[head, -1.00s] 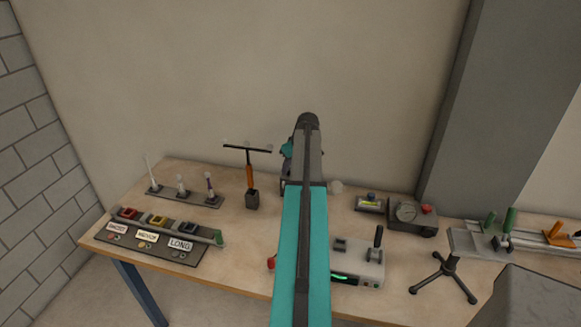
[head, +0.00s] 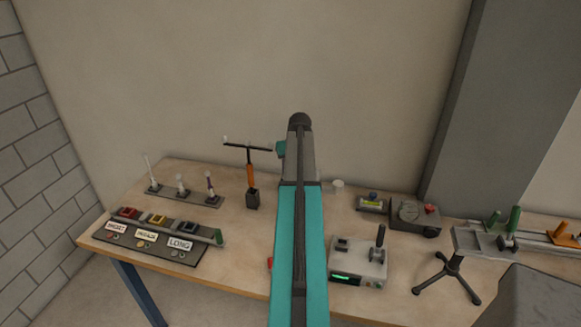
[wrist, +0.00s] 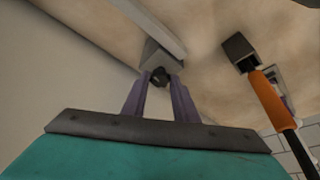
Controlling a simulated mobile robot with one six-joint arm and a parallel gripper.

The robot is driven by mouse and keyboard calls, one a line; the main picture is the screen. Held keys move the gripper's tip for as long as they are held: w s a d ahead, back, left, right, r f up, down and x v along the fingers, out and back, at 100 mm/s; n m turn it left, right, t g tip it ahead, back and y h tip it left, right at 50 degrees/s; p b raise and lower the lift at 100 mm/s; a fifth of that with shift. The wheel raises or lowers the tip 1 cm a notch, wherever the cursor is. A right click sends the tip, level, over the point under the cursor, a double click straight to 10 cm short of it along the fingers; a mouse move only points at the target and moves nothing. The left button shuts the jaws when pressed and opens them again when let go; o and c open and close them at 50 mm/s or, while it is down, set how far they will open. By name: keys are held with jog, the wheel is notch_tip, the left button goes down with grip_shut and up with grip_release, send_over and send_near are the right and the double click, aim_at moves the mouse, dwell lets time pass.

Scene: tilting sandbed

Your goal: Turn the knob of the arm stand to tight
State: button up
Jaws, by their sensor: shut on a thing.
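In the wrist view, the two purple-grey fingers of my gripper (wrist: 160,88) are closed around a small dark knob (wrist: 159,76). The knob sits on the end of a grey block (wrist: 160,56), with a pale bar (wrist: 150,22) running up from it; these look like parts of the arm stand. The fingers touch the knob on both sides. I cannot read any tight mark or the knob's angle. In the head view, my arm hides the stand, the knob and my fingertips.
A T-shaped tool with an orange grip (head: 250,176) stands in a dark block close left of my arm. A grey device with a black lever (head: 358,263) is close right.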

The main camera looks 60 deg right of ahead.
jog(key=o, duration=1.1)
jog(key=shift+c, duration=0.2)
jog(key=shift+r, duration=0.1)
jog(key=b+v, duration=0.3)
jog(key=v, duration=1)
jog(key=shift+a+r, duration=0.15)
jog(key=shift+r, duration=0.15)
